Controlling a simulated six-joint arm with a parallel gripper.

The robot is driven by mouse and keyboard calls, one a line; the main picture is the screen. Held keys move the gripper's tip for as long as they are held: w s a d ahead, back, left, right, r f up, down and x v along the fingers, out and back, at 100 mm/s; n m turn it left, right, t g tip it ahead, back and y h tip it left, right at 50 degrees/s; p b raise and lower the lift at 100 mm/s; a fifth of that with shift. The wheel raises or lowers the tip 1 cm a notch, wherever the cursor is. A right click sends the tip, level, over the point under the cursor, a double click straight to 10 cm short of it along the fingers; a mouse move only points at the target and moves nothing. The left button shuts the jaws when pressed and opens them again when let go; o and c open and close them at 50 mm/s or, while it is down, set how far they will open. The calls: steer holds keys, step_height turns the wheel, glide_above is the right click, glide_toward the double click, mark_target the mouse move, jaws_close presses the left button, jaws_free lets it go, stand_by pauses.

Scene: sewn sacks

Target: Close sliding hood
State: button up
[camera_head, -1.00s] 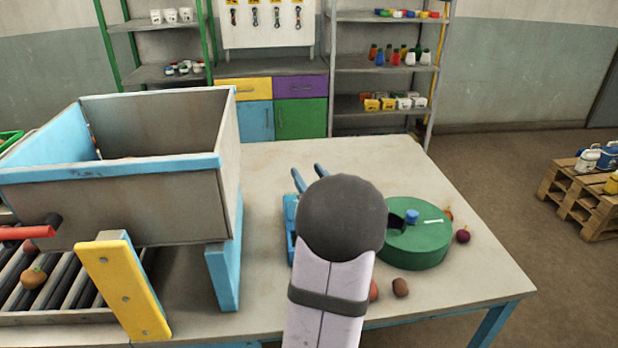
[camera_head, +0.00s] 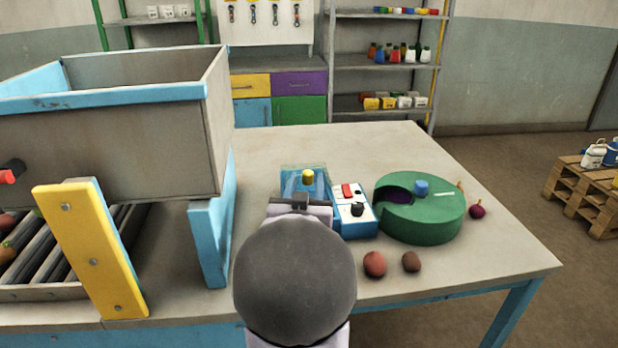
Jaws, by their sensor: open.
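A small blue machine stands on the table, with a clear bluish hood (camera_head: 291,171) at its left part. A yellow knob (camera_head: 307,176) sits on the hood. The machine's white panel (camera_head: 352,193) with a red switch and a black dial is uncovered to the right. My gripper (camera_head: 304,184) is open at the hood, its blue fingers seeming to lie either side of the knob. I cannot tell whether they touch it. My own arm's round grey joint hides the front of the machine.
A green round drum (camera_head: 425,222) with a blue knob stands close right of the machine. Two brown potato-like vegetables (camera_head: 375,264) lie in front, and a purple onion (camera_head: 477,211) lies right. A large grey bin (camera_head: 110,150) stands left. The table behind the machine is clear.

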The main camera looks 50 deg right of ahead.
mark_target(309, 167)
steer(key=shift+p+x, duration=0.85)
steer(key=shift+x, duration=2.85)
steer(key=shift+s, duration=0.1)
